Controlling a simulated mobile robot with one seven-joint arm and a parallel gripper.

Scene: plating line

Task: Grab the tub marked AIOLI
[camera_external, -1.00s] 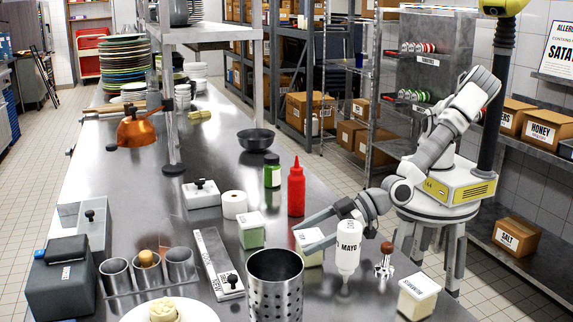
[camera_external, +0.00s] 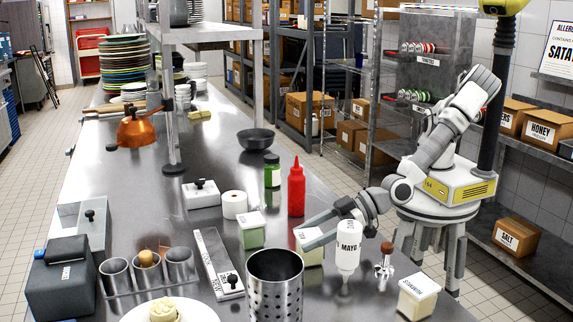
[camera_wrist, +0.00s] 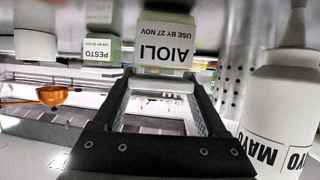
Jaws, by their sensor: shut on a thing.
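The AIOLI tub (camera_external: 313,257) is a small pale tub with a white label, standing on the steel counter and partly hidden by my fingers in the external view. In the wrist view the AIOLI tub (camera_wrist: 165,52) shows upside down, its label facing the camera, between my fingertips. My gripper (camera_external: 312,232) reaches in from the right and is shut on the tub; in the wrist view my gripper (camera_wrist: 164,78) has a finger at each side of it.
The white MAYO bottle (camera_external: 348,250) stands close beside my gripper, also at the right of the wrist view. The PESTO tub (camera_external: 252,234) is left of the AIOLI tub. A red bottle (camera_external: 296,190) stands behind, a perforated steel cylinder (camera_external: 275,290) in front.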

